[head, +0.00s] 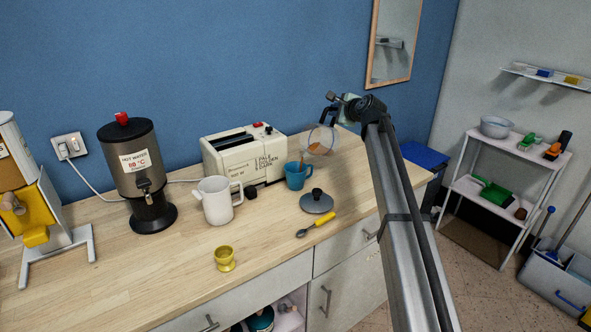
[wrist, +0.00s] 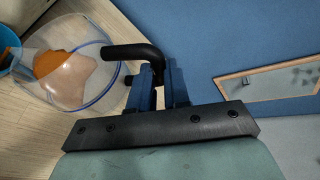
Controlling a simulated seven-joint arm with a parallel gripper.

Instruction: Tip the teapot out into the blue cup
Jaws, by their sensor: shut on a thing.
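The glass teapot (head: 324,137) is tilted above and slightly right of the blue cup (head: 295,176), with orange liquid in its lower side. A thin brownish streak (head: 302,158) shows between teapot and cup; it looks like pouring liquid. My gripper (head: 346,107) is shut on the teapot's black handle. In the wrist view my gripper (wrist: 163,90) holds the handle, and the clear teapot (wrist: 85,88) is at left with orange liquid inside. The blue cup (wrist: 7,42) is partly cut off at the left edge.
A grey lid (head: 317,203) and a yellow-handled spoon (head: 317,225) lie in front of the cup. A toaster (head: 240,156) stands behind left, a white mug (head: 216,202) and hot water urn (head: 135,170) further left. A yellow egg cup (head: 225,259) stands near the front.

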